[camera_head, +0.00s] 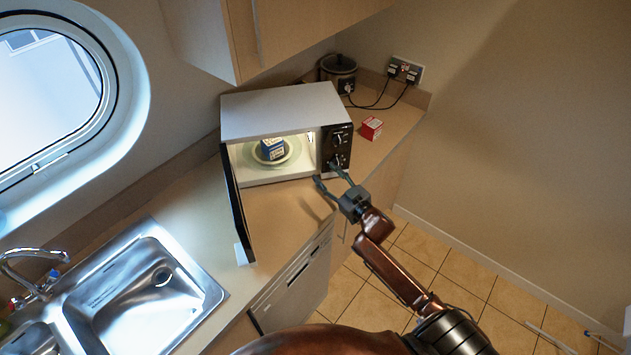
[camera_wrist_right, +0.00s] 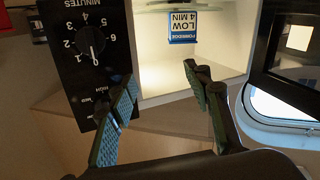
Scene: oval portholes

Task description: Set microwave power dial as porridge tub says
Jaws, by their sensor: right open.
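The microwave (camera_head: 285,108) stands on the counter with its door (camera_head: 238,215) swung open. Its black control panel (camera_head: 345,146) carries two dials. In the wrist view, which is upside down, the minutes dial (camera_wrist_right: 88,42) points near 0. HIGH and MED labels show on the panel; the power dial is not visible there, and a finger covers that part. The porridge tub (camera_head: 272,148) sits inside on the glass plate; its label (camera_wrist_right: 182,25) reads PORRIDGE LOW 4 MIN. My right gripper (camera_head: 327,173) is open and empty before the panel's lower part; contact is unclear. My left gripper is out of view.
A slow cooker (camera_head: 339,72) and a red box (camera_head: 371,128) stand behind and right of the microwave. Cords run to a wall socket (camera_head: 405,71). A sink (camera_head: 150,290) lies at the left, with bare counter (camera_head: 190,210) between.

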